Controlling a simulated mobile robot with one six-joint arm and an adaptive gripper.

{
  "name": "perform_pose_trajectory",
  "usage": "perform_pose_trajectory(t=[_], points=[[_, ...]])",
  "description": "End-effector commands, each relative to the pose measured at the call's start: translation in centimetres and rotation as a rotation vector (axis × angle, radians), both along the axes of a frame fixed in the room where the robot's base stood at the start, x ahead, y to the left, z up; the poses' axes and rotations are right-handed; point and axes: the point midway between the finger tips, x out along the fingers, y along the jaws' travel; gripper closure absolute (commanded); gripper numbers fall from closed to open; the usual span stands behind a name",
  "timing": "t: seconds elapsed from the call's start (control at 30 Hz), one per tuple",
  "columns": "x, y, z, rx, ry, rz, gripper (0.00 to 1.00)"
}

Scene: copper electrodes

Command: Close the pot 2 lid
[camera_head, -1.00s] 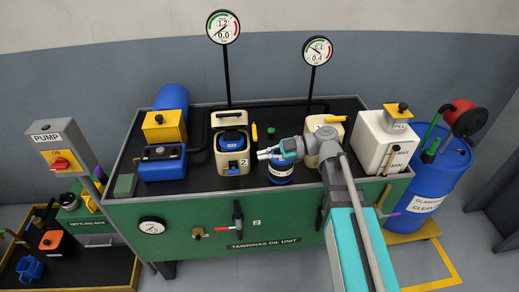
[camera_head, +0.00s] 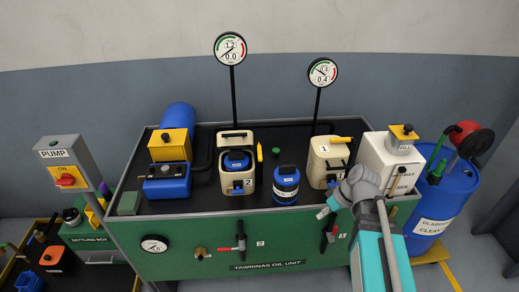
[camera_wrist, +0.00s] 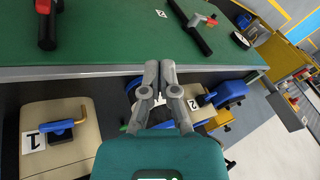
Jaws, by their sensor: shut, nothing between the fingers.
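Pot 2, a cream box (camera_head: 226,182) with a "2" label, stands mid-bench in the head view. A blue container (camera_head: 237,161) sits in its top. A cream lid-like panel (camera_head: 235,139) with a dark handle stands raised behind it. An upright yellow handle (camera_head: 260,153) is at its right side. My gripper (camera_head: 322,214) is at the bench's front edge, right of pot 2 and apart from it. In the wrist view its fingers (camera_wrist: 160,66) are together with nothing held; they partly hide the pot labelled 2 (camera_wrist: 192,90).
A blue-and-black jar (camera_head: 286,184) stands between pot 2 and cream pot 1 (camera_head: 318,167). A blue unit with a yellow box (camera_head: 171,146) is to the left. A white tank (camera_head: 382,155) is at the right. Valve handles (camera_head: 240,237) project from the green front panel.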

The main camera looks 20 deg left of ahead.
Motion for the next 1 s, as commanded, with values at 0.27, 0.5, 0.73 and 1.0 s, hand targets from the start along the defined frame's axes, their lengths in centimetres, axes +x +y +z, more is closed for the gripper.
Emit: perform_pose_trajectory(t=[0.27, 0.5, 0.73, 1.0], points=[[-1.2, -7.2, -1.7, -0.283, 0.112, -0.448, 1.00], [-1.9, -11.5, -2.1, -0.432, 0.135, -0.728, 1.00], [-2.1, -12.8, -2.1, -0.473, 0.135, -0.813, 1.00], [-2.1, -12.8, -2.1, -0.472, 0.136, -0.813, 1.00]])
